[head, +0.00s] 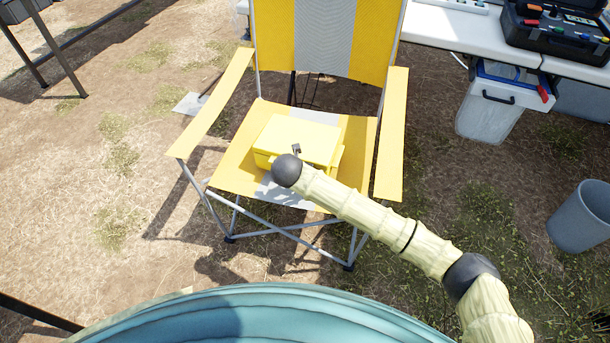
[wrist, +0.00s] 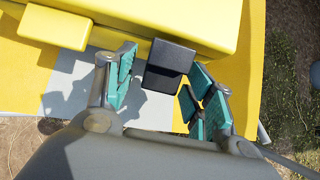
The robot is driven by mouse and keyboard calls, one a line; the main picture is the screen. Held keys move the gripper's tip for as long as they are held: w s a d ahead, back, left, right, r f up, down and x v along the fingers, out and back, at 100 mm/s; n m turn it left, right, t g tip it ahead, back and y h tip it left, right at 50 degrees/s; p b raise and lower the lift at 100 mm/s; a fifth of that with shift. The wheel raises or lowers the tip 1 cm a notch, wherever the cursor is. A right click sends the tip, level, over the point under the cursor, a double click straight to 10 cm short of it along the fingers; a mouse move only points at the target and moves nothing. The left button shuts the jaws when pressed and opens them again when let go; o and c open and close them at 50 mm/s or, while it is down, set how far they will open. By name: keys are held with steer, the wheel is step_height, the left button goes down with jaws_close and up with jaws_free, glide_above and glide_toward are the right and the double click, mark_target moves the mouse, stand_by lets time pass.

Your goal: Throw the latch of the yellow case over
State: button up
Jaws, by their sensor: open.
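The yellow case (head: 300,138) lies closed on the seat of a yellow and grey folding chair (head: 232,160). Its side and lid edge fill the top of the wrist view (wrist: 215,25). A dark latch (wrist: 168,62) juts from the case's front and hangs between my fingers. In the head view a small dark part of the latch (head: 296,149) shows just above the end of my arm. My gripper (wrist: 160,85) is open, with teal-padded fingers on both sides of the latch. Gaps show between the pads and the latch. My arm hides part of the case's front in the head view.
The chair's armrests (head: 209,105) (head: 391,135) rise on both sides of the case. A white table (head: 450,28) with an open black case (head: 560,30) stands at the upper right. A grey bin (head: 582,218) stands at the right. Bare ground lies left of the chair.

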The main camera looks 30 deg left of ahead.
steer(key=v, duration=1.2)
